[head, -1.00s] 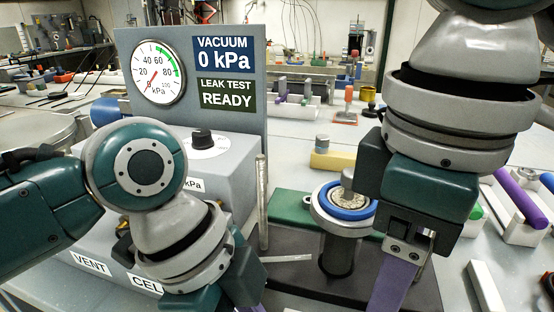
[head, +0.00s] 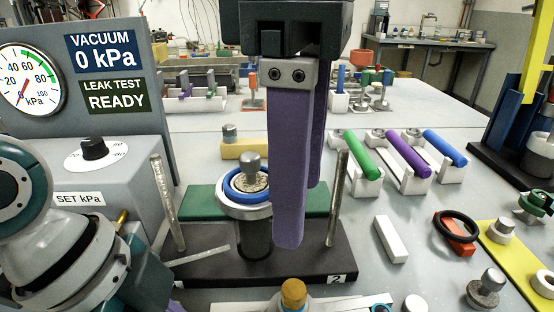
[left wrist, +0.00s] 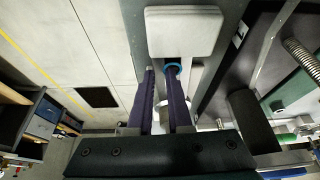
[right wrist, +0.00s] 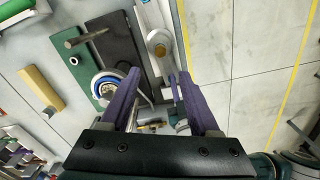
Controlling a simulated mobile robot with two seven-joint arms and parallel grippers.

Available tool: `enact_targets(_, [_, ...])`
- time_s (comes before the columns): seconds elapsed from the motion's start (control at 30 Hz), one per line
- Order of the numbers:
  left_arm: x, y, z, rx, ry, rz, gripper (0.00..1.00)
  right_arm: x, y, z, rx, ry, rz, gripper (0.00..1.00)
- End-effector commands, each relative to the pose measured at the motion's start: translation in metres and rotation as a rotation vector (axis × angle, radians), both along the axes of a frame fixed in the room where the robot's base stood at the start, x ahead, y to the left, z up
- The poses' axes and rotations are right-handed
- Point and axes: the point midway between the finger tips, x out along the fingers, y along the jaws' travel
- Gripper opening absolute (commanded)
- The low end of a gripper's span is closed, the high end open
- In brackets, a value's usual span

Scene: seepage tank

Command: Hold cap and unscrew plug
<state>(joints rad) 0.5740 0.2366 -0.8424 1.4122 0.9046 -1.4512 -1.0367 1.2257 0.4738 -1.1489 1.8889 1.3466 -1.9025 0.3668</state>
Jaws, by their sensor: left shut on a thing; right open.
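A cell (head: 255,232) with a blue ring (head: 262,196) and a grey knobbed plug (head: 250,165) stands upright on the black base. The ring also shows in the right wrist view (right wrist: 104,86). My right gripper (head: 298,240) is open and empty, its purple fingers pointing down just right of the ring and partly in front of it. My left gripper (left wrist: 170,72) is shut on a small blue-edged thing, apparently the cap; its fingers hide most of it. In the head view the left fingertips are largely cut off. A brown-topped piece (head: 293,293) stands at the front.
A gauge panel (head: 120,80) and a grey control box (head: 110,170) stand at the left. Two upright metal posts (head: 167,205) (head: 338,200) flank the cell. A white block (head: 390,239) and a red block (head: 455,235) with a black ring lie on the right.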

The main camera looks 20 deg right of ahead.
Motion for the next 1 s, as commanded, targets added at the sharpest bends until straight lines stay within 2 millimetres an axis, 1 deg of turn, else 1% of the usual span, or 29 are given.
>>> enact_targets(0.17, [0.000, 0.000, 0.000, 0.000, 0.000, 0.000, 0.00, -0.001, 0.000, -0.031, -0.002, 0.006, -0.001, 0.62])
enact_targets(0.3, [0.000, 0.000, 0.000, 0.000, 0.000, 0.000, 0.00, -0.001, -0.001, -0.061, -0.003, 0.006, -0.001, 0.62])
enact_targets(0.5, [0.000, 0.000, 0.000, 0.000, 0.000, 0.000, 0.00, -0.001, -0.001, -0.094, -0.002, 0.004, 0.000, 0.62])
enact_targets(0.6, [0.000, 0.000, 0.000, 0.000, 0.000, 0.000, 0.00, -0.001, 0.000, -0.105, -0.002, 0.004, 0.000, 0.62])
enact_targets(0.7, [0.000, 0.000, 0.000, 0.000, 0.000, 0.000, 0.00, -0.001, 0.000, -0.111, 0.000, 0.001, 0.002, 0.62])
enact_targets(1.0, [0.000, 0.000, 0.000, 0.000, 0.000, 0.000, 0.00, 0.000, 0.000, -0.113, -0.001, 0.001, 0.002, 0.62])
